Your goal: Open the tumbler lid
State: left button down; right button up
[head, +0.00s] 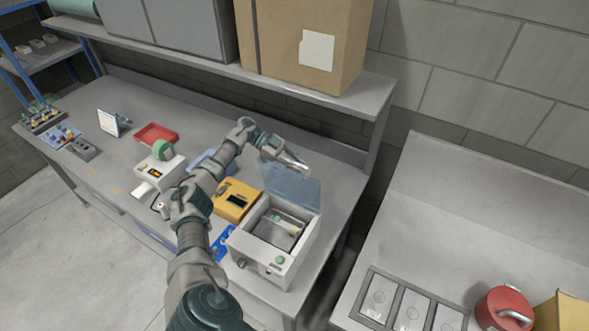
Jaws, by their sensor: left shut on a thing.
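The tumbler (245,243) is a pale grey box at the right end of the workbench. Its translucent blue-grey lid (291,188) stands raised, roughly upright, at the back of the box. The box's inside shows, with a tray and small coloured pieces in it. A round green button (280,260) is on its front. My left arm reaches over the bench from below, and my left gripper (298,164) is at the lid's upper edge, shut on it. The exact contact at the fingertips is too small to make out. My right gripper is not in view.
A yellow device (234,200) sits left of the tumbler, with a white device (160,170) and red tray (157,134) farther left. A shelf with a cardboard box (290,75) overhangs the back. Another counter (450,195) stands right, across a gap.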

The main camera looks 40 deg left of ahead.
pick_arm(q)
jog(key=shift+w+f, duration=0.3)
jog(key=shift+w, duration=0.2)
jog(key=shift+f, duration=0.15)
jog(key=c, duration=1.1)
grip_release()
jog(key=shift+f, duration=0.1)
jog(key=v, duration=0.7)
jog(key=shift+a+r, duration=0.25)
jog(key=shift+r, duration=0.1)
jog(key=shift+r, duration=0.1)
